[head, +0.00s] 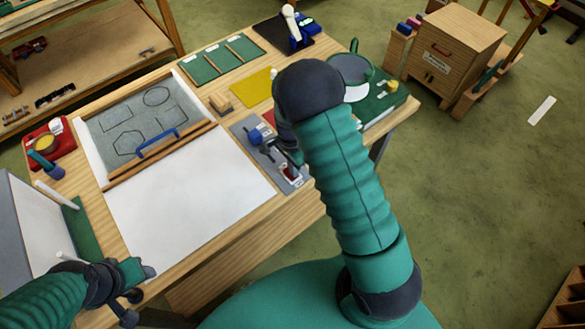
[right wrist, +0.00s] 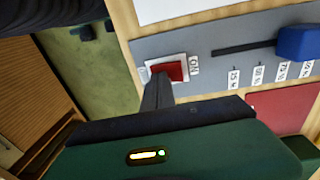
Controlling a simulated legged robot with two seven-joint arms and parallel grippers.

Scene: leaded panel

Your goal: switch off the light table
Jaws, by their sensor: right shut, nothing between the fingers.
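The light table's white surface (head: 185,205) shows in the head view; I cannot tell whether it is lit. A grey control strip (head: 243,130) runs along its right side. The red rocker switch (right wrist: 168,71) sits in a white frame on this strip (right wrist: 215,45), with an ON label beside it. My right gripper (right wrist: 158,84) is shut and empty, its tips at the switch's near edge; contact is unclear. In the head view the right gripper (head: 292,157) is partly hidden by my arm. My left gripper (head: 134,283) is at the table's lower left; its jaws are unclear.
A blue slider knob (head: 255,135) stands on the strip near the switch. A grey panel with drawn shapes (head: 130,118) and a blue handle (head: 158,143) lies behind the white surface. A yellow sheet (head: 251,87) and green trays (head: 222,60) lie farther back.

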